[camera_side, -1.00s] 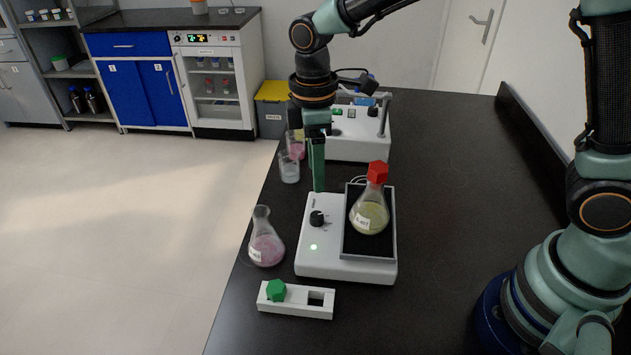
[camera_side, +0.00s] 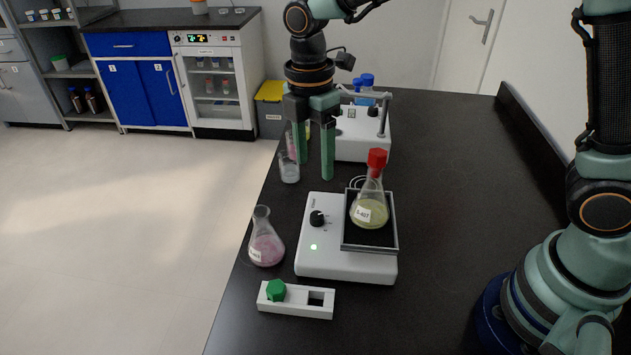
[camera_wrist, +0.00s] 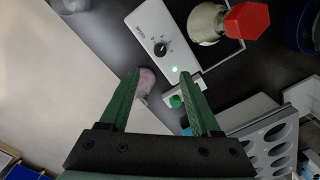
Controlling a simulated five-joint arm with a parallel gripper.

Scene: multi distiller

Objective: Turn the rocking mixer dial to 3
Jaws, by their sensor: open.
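The rocking mixer (camera_side: 335,267) is a white box with a black tray on its right part and a lit green light on its front. Its black dial (camera_side: 317,218) is on the left of its top; it also shows in the wrist view (camera_wrist: 160,48). The number it points to is too small to read. A flask with a red cap (camera_side: 371,212) stands on the tray. My gripper (camera_side: 314,172) is open and empty, above and behind the mixer, with its fingers apart. In the wrist view the dial lies beyond and between the fingertips (camera_wrist: 158,72).
A flask of pink liquid (camera_side: 265,243) stands left of the mixer. A white holder (camera_side: 318,311) with a green stopper (camera_side: 276,290) is in front. Beakers (camera_side: 289,168) and a second white device (camera_side: 364,148) are behind.

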